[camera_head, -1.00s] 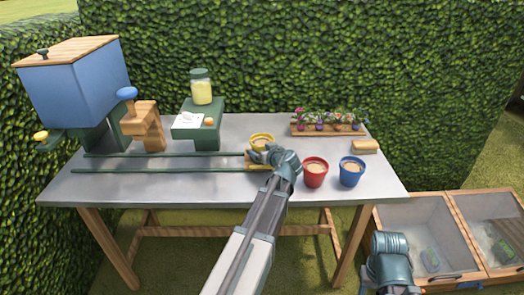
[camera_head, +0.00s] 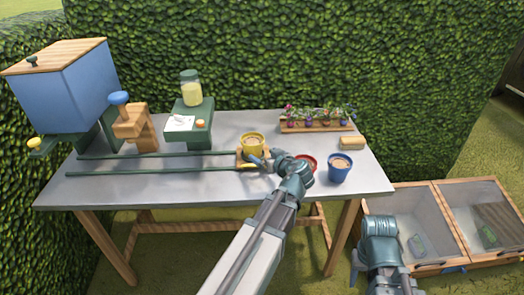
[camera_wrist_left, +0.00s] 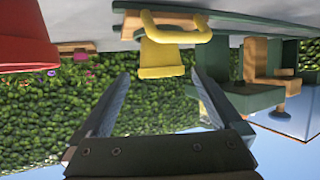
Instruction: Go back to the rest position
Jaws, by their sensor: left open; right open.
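My left gripper (camera_head: 262,163) is over the front of the table, just right of and nearer than a yellow pot (camera_head: 253,143). In the left wrist view its fingers (camera_wrist_left: 160,85) are spread and empty. The yellow pot (camera_wrist_left: 163,60) with its handle shows upside down just beyond the fingertips, apart from them. The pot stands on a small wooden carrier at the right end of two green rails. My right gripper (camera_head: 357,268) is low, beside the table's front right, near the wooden frames; its fingers are mostly hidden by my wrist.
A red pot (camera_head: 308,161), partly hidden by my left arm, and a blue pot (camera_head: 340,168) stand at the right. Behind are a flower tray (camera_head: 316,127) and a wooden block (camera_head: 352,143). A blue hopper (camera_head: 65,90) stands left. Glass-topped frames (camera_head: 430,226) are right of the table.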

